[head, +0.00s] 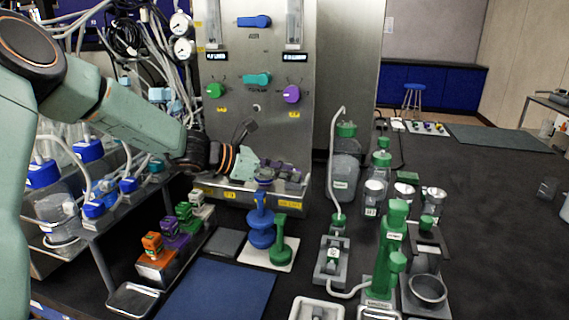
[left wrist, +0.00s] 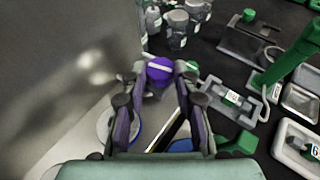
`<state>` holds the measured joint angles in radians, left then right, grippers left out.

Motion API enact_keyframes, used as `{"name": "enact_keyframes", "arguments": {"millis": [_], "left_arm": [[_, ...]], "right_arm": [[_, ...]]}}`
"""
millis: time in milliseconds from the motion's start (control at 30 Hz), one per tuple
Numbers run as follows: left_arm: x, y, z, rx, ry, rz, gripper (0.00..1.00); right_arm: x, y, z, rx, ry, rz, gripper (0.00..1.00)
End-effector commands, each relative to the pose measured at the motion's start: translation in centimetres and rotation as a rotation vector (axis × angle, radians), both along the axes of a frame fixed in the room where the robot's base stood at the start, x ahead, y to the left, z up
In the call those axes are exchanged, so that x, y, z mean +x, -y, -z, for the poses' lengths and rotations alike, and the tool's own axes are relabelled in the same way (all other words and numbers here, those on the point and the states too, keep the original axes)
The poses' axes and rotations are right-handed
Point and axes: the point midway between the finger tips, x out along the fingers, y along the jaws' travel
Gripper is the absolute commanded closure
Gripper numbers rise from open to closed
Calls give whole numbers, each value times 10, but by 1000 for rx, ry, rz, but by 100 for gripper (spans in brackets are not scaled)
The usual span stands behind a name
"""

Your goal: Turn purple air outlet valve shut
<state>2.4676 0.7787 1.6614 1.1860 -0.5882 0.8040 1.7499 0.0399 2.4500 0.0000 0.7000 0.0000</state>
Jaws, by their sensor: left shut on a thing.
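In the left wrist view a round purple valve knob (left wrist: 159,70) with a white stripe sits between the fingertips of my left gripper (left wrist: 158,74). The fingers are closed in on the knob's two sides. In the head view my left gripper (head: 277,172) reaches in from the left, low in front of the steel panel (head: 255,130); the gripped knob cannot be made out there. Another purple knob (head: 291,93) shows higher on the panel, right of a green knob (head: 215,90) and a teal handle (head: 257,79). My right gripper is not in view.
Green-capped bottles (head: 345,175) and a tall green device (head: 390,250) stand to the right. A blue mat (head: 215,290) lies clear in front.

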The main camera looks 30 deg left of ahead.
Motion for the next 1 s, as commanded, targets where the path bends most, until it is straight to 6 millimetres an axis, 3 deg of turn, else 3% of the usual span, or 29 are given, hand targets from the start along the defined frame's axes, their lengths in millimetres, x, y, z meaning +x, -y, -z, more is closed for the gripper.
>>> {"name": "enact_keyframes", "arguments": {"millis": [33, 200, 500, 900, 933, 1000], "left_arm": [[2, -2, -5, 5, 1, 21, 100], [4, -5, -3, 5, 2, 129, 100], [6, -6, -2, 3, 1, 264, 100], [5, -6, -2, 2, 1, 281, 100], [5, -6, -2, 2, 1, 281, 68], [5, -6, -2, 2, 0, 281, 62]], "right_arm": [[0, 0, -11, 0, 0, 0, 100], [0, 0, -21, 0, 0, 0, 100], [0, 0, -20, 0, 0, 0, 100], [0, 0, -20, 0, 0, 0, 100], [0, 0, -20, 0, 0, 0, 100], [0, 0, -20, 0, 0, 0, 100]]}}
